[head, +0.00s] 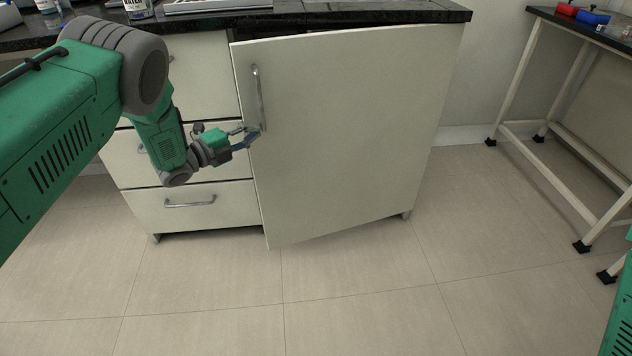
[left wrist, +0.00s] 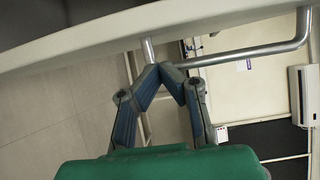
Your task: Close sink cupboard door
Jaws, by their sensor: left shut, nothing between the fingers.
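The sink cupboard door (head: 345,130) is a pale panel under the black counter. It stands slightly ajar, swung out on its left edge, with a dark gap showing along its top. A vertical metal handle (head: 258,97) is near its upper left edge. My left gripper (head: 256,134) is at the lower end of the handle, by the door's left edge. In the left wrist view its fingertips (left wrist: 168,70) meet, with nothing between them, close to the handle (left wrist: 255,54) and the door edge (left wrist: 90,38). Contact cannot be told. My right gripper is out of view.
A drawer unit (head: 190,207) with metal handles stands left of the door. The black counter (head: 330,17) carries a bottle (head: 138,8) and other items. A white-framed table (head: 518,80) stands at the right. The tiled floor (head: 340,300) in front is clear.

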